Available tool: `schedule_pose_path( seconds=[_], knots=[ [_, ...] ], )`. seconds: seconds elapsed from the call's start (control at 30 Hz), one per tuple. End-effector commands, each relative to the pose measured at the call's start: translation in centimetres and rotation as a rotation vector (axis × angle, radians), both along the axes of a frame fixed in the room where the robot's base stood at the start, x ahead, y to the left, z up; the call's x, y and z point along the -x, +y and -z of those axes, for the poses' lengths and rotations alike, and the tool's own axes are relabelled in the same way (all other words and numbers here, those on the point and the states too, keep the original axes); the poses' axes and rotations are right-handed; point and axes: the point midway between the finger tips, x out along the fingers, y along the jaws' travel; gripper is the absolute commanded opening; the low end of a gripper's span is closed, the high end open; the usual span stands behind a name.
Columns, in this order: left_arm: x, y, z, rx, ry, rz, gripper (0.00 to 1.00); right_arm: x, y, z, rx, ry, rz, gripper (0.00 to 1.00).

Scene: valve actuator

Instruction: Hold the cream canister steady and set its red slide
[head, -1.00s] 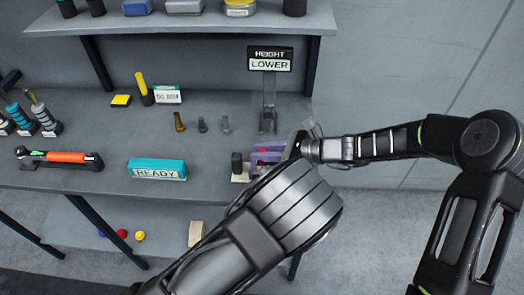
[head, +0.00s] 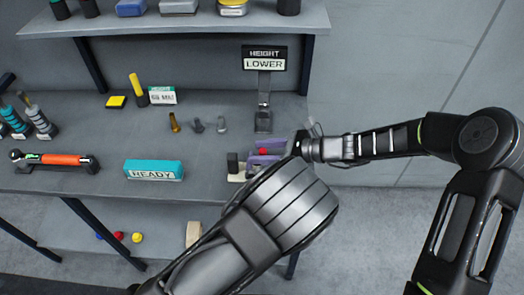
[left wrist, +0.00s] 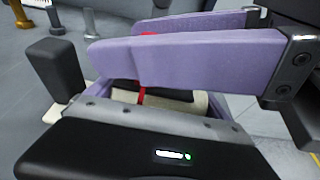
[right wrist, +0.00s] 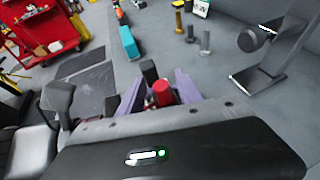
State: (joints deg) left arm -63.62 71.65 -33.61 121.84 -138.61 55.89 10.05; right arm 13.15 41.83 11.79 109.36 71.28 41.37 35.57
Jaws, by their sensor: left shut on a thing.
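The cream canister (left wrist: 203,102) shows only in part in the left wrist view, low between my left gripper's purple fingers. My left gripper (left wrist: 150,100) is shut on it. A red part (left wrist: 141,92), apparently the slide, shows against the canister; its setting cannot be read. My right gripper (right wrist: 158,82) has its purple fingers apart on either side of a red piece (right wrist: 162,94). In the left wrist view these fingers cross just above the canister. In the head view my left forearm hides most of the canister, and a bit of red (head: 262,151) shows among the purple fingers.
A sign (head: 264,62) reading HEIGHT LOWER stands behind. A black block (head: 232,163) on a pale base is close left of the grippers.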

Motion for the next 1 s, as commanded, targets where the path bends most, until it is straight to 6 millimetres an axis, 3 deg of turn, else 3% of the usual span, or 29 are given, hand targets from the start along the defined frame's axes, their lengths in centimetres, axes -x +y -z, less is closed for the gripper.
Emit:
schedule_pose_path(
  seconds=[0.37,1.0],
  knots=[
    [0.3,0.1,0.6,-0.004,0.014,-0.001,0.30,0.0,-0.7,-0.2,0.001,-0.002,0.002,0.41],
    [0.3,0.1,0.6,-0.003,0.014,-0.001,0.30,2.8,-10.2,-4.3,0.001,-0.002,0.002,0.41]
  ],
)
